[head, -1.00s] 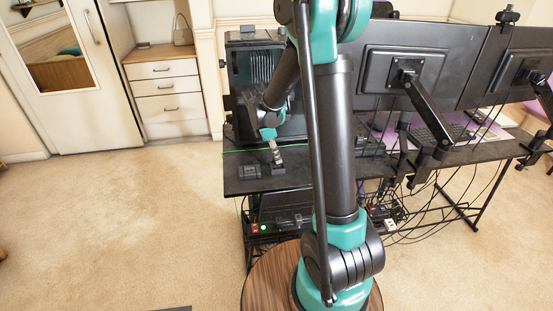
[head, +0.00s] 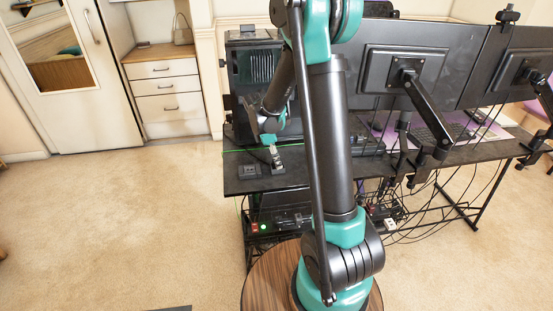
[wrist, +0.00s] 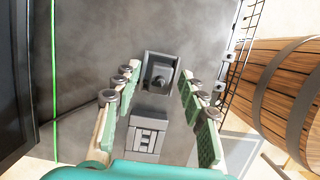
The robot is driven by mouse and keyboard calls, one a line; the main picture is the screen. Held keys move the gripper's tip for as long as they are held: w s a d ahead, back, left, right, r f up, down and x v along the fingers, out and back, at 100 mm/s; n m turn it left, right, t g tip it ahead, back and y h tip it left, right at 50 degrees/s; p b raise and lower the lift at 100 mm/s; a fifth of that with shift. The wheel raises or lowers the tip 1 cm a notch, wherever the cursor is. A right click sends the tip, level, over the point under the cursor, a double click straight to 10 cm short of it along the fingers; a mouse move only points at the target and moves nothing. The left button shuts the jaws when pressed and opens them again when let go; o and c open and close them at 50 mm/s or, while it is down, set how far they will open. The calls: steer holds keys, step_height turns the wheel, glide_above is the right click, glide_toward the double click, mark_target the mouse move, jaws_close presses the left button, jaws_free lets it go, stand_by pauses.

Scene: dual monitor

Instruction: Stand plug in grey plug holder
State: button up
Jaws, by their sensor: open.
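In the wrist view, a dark squarish block with a round knob, which looks like the plug (wrist: 160,76), stands between my fingertips. I cannot tell what it is seated in. A lighter grey block with slots, which looks like the grey plug holder (wrist: 146,136), lies beside it, lower in the picture, with nothing seen in its slots. My gripper (wrist: 161,83) is open, its green-padded fingers on either side of the plug with gaps.
A black computer tower (head: 240,90) stands behind my gripper. A green cable (head: 235,152) runs along the table's far side. Monitors (head: 400,70) on arms and hanging cables fill the right. The dark table top (head: 236,186) is bare around the blocks.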

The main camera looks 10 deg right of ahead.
steer(key=v, duration=1.2)
steer(key=s+d+f+m+t+y, duration=0.1)
steer(key=s+d+f+m, duration=0.1)
steer(key=s+m, duration=0.4)
steer(key=s+d+f+m+t+y, duration=0.1)
steer(key=s+d+f+m, duration=0.2)
steer(key=s+m, duration=0.3)
steer(key=s+d+f+m+t+y, duration=0.1)
steer(key=s+d+f+m+t, duration=0.1)
steer(key=s+m, duration=0.4)
steer(key=s+f, duration=0.1)
steer(key=s, duration=0.3)
steer(key=shift+d, duration=0.35)
